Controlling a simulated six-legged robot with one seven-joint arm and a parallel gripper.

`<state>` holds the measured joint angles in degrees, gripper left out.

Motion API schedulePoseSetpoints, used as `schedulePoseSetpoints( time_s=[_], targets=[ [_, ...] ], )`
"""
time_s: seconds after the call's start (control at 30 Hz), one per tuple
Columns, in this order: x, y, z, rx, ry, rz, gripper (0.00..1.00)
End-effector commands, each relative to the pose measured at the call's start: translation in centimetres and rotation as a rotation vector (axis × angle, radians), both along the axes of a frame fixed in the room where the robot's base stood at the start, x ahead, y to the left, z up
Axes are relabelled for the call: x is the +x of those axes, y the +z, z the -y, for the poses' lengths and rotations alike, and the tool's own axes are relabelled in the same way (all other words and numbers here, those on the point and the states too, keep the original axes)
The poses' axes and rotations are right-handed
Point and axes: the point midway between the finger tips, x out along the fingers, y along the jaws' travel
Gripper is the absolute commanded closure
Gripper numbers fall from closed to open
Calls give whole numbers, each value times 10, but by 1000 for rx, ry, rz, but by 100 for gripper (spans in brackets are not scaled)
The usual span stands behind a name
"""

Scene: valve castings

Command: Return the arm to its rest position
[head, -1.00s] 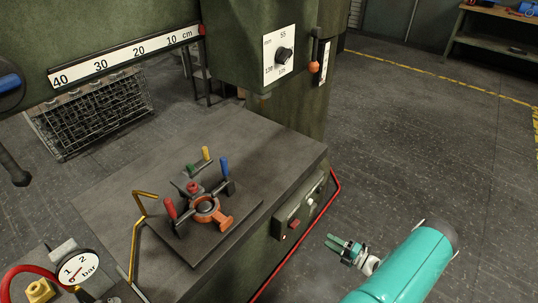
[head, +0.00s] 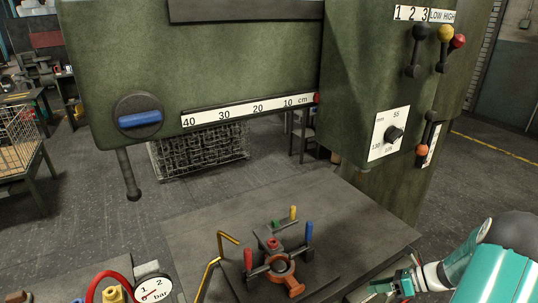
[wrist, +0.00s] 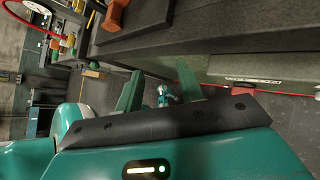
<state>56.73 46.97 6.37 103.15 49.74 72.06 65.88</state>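My teal arm reaches in at the lower right of the head view. My gripper (head: 388,288) is beside the right front edge of the machine table (head: 190,232), partly cut off by the picture's bottom. In the wrist view my gripper (wrist: 160,75) shows two teal fingers standing apart with nothing between them. An orange valve casting (head: 294,287) sits on a dark plate on the table, among clamps with red, blue, yellow and green handles. My gripper is to the right of it and not touching it.
The green machine head (head: 200,60) with its scale (head: 250,108) overhangs the table. Its column (head: 395,190) stands behind. A pressure gauge (head: 152,289) with a red hose is at lower left. A wire basket (head: 200,150) is behind. Open floor (head: 480,180) lies at right.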

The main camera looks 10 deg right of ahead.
Motion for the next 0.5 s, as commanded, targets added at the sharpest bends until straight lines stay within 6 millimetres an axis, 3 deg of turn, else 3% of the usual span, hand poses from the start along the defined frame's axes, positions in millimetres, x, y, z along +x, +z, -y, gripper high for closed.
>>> schedulePoseSetpoints(
  time_s=[0.1,0.5],
  targets=[
    [7,41,-31,-160,188,82,62],
    [-9,151,-130,-623,818,394,62]
  ],
)
